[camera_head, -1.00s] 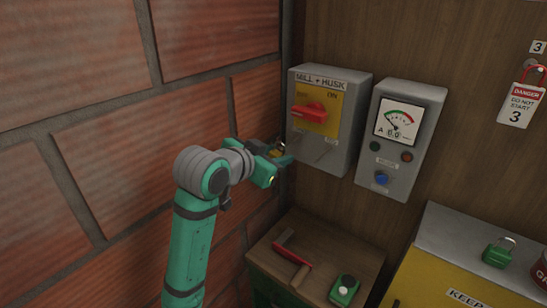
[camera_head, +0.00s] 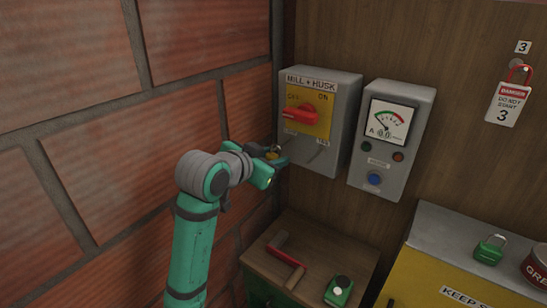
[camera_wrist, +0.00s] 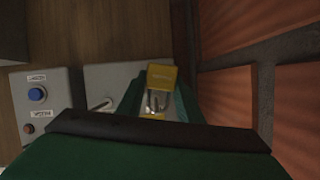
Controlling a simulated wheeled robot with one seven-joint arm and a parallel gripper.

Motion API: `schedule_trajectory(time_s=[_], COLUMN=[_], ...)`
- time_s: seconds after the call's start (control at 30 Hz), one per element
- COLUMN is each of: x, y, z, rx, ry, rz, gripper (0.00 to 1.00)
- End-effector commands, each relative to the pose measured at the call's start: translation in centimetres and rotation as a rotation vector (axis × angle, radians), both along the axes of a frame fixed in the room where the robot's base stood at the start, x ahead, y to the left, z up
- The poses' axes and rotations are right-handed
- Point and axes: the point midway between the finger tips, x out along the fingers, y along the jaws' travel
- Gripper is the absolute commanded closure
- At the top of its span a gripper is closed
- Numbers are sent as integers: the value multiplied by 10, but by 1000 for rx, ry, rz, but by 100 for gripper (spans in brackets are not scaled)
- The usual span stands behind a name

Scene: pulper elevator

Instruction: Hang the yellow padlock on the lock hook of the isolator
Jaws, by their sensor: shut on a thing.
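My gripper (camera_head: 276,158) is shut on the yellow padlock (camera_head: 271,154) at the lower left edge of the grey isolator box (camera_head: 346,110). In the wrist view the padlock's yellow body (camera_wrist: 162,76) shows between the fingers, with its metal shackle partly visible below it. The isolator's red handle (camera_head: 295,115) lies nearly level on a yellow plate. A thin metal piece, possibly the lock hook (camera_head: 320,144), shows low on the box front; a bent metal rod (camera_wrist: 100,105) shows in the wrist view. I cannot tell whether the shackle touches anything.
A grey meter box (camera_head: 391,150) hangs right of the isolator. A brick wall (camera_head: 80,190) stands close on the left. Below, a wooden top (camera_head: 330,245) holds a red-handled tool (camera_head: 286,264) and a green-black object (camera_head: 339,290). A green padlock (camera_head: 490,250) sits on a cabinet at right.

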Motion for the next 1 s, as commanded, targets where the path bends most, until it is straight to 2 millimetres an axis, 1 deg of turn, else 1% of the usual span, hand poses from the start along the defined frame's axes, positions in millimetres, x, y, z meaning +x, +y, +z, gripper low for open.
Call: schedule_trajectory(time_s=[0.17,0.2,0.27,0.3,0.67,0.77,1.0], x=[0,0,0,0,-3,-10,-45], y=[0,0,0,0,2,8,28], z=[0,0,0,0,1,6,22], rx=[0,0,0,0,0,-1,0], ry=[0,0,0,0,0,-1,-4], rz=[0,0,0,0,1,2,3], gripper=[92,65,51,46,46,46,46])
